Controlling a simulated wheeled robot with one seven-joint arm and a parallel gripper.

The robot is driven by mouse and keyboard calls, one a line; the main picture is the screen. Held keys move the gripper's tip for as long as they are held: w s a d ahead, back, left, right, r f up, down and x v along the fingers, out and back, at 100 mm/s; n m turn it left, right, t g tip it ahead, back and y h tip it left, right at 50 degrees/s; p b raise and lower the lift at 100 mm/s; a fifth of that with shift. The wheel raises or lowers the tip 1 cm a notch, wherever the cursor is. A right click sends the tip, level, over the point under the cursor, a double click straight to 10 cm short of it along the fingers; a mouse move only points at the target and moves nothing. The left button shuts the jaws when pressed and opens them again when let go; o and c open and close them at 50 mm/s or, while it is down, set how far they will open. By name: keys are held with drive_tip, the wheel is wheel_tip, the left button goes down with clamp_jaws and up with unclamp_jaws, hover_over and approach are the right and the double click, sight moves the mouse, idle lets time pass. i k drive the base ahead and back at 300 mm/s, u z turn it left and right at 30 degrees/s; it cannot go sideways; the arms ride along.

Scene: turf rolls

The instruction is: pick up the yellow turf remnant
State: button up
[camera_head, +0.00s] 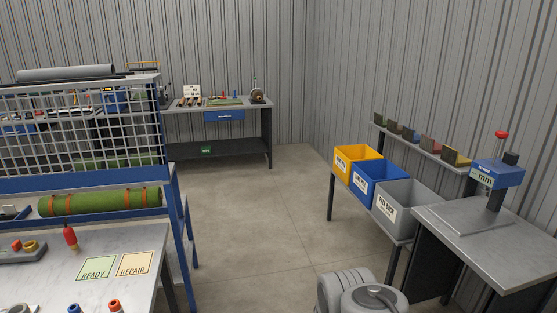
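Several small upright turf pieces stand in a row on a narrow wall shelf (413,147) at the right. The one at the near right end is a dull yellow-olive piece (457,158), the only yellowish one in the row. To its left stand a reddish-brown piece (428,142), a dark green piece (409,135), a blue piece (393,127) and a green piece (379,119). My gripper is not in view.
Below the shelf, yellow (345,169), blue (366,188) and grey (393,216) labelled bins stand on a rack. A grey bench (490,240) with a blue gauge (497,174) stands nearer right. A white table (70,265) stands left. Floor (250,220) between is clear.

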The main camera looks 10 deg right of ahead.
sight(449, 155)
drive_tip(key=z, duration=0.05)
drive_tip(key=i, duration=2.5)
drive_tip(key=z, duration=0.9)
drive_tip(key=i, duration=2.1)
drive_tip(key=z, duration=0.9)
